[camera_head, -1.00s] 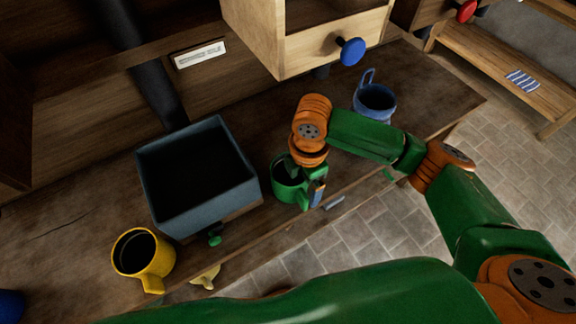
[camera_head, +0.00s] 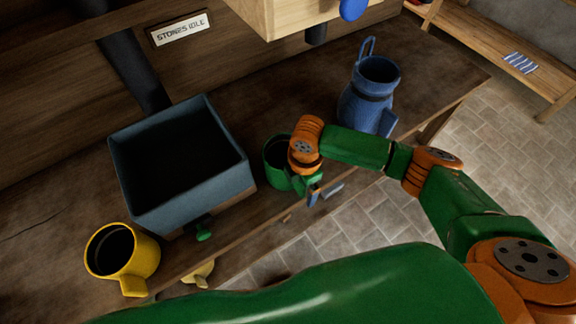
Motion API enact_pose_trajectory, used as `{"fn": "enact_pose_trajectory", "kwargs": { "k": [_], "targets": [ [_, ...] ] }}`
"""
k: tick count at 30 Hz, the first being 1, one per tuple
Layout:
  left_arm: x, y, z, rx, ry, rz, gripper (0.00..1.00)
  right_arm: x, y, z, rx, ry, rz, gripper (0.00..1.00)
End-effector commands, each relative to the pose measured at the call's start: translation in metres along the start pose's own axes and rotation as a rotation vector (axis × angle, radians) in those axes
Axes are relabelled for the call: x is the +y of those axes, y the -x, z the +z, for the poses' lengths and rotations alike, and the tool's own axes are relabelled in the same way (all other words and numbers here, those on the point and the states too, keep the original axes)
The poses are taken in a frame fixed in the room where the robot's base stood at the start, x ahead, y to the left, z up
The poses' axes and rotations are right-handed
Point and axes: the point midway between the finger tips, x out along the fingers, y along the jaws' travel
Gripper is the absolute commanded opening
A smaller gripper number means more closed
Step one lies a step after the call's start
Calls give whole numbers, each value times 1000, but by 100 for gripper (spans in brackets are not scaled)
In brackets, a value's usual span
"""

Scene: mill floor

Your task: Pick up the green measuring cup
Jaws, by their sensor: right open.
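The green measuring cup (camera_head: 275,162) stands upright on the wooden bench, right of the blue-grey box, with its dark opening facing up. My right gripper (camera_head: 314,190) is at the cup's front right side, beside its handle area. The orange wrist covers part of the cup's right rim. The jaws are open, and their fingers are small and partly hidden below the wrist, so I cannot tell whether they touch the cup or straddle its handle. My left gripper is not in view.
A blue-grey open box (camera_head: 225,187) stands left of the cup. A yellow mug (camera_head: 143,262) is at the front left. A blue jug (camera_head: 357,108) stands behind my right forearm. A wooden drawer unit (camera_head: 285,14) hangs above. The bench's front edge runs close to the cup.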

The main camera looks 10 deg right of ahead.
Motion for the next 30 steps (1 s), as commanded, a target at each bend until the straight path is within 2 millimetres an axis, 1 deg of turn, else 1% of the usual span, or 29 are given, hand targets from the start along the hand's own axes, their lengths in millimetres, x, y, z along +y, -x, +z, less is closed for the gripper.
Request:
{"fn": "enact_pose_trajectory", "kwargs": {
  "k": [2, 7, 8, 9, 11, 12, 14, 15, 18, 28, 30],
  "targets": [
    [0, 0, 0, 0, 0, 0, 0, 0, -6, 0, -1, 0, 0, 93],
    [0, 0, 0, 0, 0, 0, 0, 0, -6, 0, -1, 0, 1, 93],
    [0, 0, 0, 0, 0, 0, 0, 0, -6, 0, -1, 0, 1, 90],
    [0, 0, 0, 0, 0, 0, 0, 0, -6, 0, -1, 0, 1, 80],
    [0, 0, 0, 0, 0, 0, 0, 0, -6, 0, -1, 0, 1, 63],
    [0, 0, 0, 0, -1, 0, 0, 0, -6, 0, -1, 0, 1, 53],
    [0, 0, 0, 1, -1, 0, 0, 0, -6, 0, -1, 0, 1, 36],
    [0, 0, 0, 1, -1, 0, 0, 0, -6, 0, -1, 0, 1, 26],
    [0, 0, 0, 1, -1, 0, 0, 0, -6, 0, -1, 0, 1, 0],
    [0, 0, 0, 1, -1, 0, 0, 0, -6, 0, -1, 0, 2, 0],
    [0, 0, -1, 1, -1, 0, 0, 1, -1, 0, -1, 1, 3, 0]
  ]
}}
